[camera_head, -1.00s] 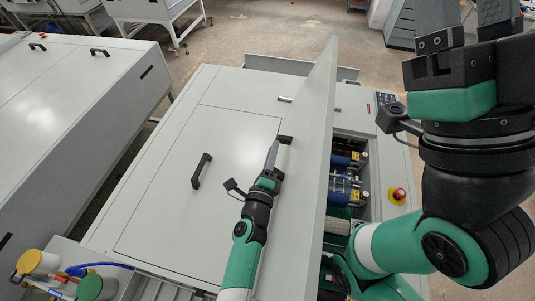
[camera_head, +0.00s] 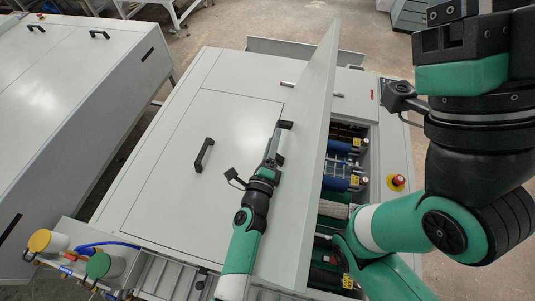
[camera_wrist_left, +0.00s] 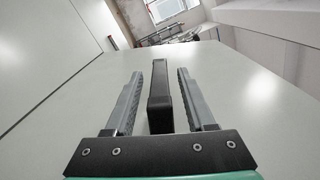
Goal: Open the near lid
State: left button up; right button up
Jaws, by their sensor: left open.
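The near lid (camera_head: 300,200) is a pale grey panel standing raised and tilted, with the machine's inside open to its right. Its black bar handle (camera_head: 286,124) is on the side facing left. My left gripper (camera_head: 274,145) reaches up along the lid to this handle. In the left wrist view the handle (camera_wrist_left: 160,100) lies between the two open fingers of the left gripper (camera_wrist_left: 157,95), with a gap on each side. My right gripper (camera_head: 470,35) is at the upper right, cut by the frame's edge, and its finger opening is unclear.
A closed flat lid (camera_head: 190,170) with a black handle (camera_head: 204,155) lies to the left. Blue and metal parts (camera_head: 340,170) show in the open bay. A red stop button (camera_head: 398,180) is on the right rim. Yellow and green-topped containers (camera_head: 98,265) stand lower left.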

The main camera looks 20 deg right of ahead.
pick_arm(q)
jog(key=p+v, duration=0.4)
jog(key=v, duration=0.6)
pick_arm(e)
notch_tip(320, 180, up, 6)
jog(key=shift+f, duration=0.15)
pick_arm(q)
jog(key=shift+a, duration=0.1)
